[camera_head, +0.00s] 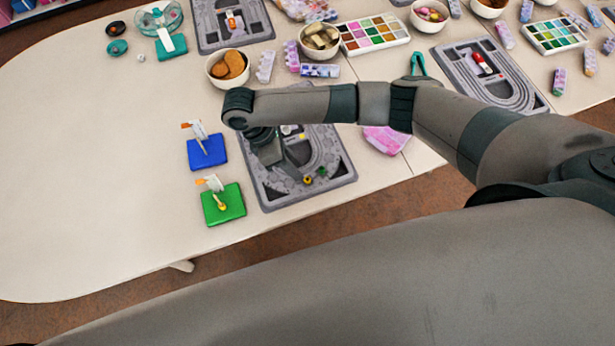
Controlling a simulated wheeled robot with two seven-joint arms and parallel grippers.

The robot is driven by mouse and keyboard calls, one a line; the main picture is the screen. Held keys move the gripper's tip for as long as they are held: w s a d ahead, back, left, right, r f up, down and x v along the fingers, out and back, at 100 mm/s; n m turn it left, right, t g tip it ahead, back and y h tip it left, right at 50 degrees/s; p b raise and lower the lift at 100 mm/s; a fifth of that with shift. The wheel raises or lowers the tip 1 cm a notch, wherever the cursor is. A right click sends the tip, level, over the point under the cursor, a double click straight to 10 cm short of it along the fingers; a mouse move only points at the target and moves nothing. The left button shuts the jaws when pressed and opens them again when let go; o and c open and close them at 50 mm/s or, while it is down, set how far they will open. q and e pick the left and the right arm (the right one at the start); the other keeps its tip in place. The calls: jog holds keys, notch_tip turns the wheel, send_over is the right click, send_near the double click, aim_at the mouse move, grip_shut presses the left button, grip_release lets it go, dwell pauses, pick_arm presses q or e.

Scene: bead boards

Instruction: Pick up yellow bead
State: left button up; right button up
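A small yellow bead (307,180) lies on the near part of the grey bead board (335,180). A small green bead (322,171) lies just right of it. Another small yellow spot shows higher on the board, partly hidden by my arm. My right gripper (292,174) points down over the left half of the board, just left of the yellow bead. Its fingertips are small and dark against the board, so I cannot tell whether they are open or touching anything. My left gripper is out of view.
A blue block (207,152) and a green block (223,205), each with a bird-like figure, stand left of the board. Bowls (228,68), bead boxes (373,34) and other boards fill the back. The table's left side is clear.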

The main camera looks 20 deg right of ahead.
aim_at(308, 181)
dwell(0.3)
jog(key=shift+s+d+f+p, duration=0.15)
jog(key=shift+d+f+p, duration=0.25)
jog(key=shift+p, duration=0.1)
jog(key=p+x, duration=0.1)
jog(key=x, duration=0.2)
jog(key=shift+d+f+p, duration=0.2)
jog(key=shift+f+p, duration=0.15)
jog(key=shift+s+f, duration=0.2)
jog(key=shift+f, duration=0.05)
jog(key=shift+f, duration=0.1)
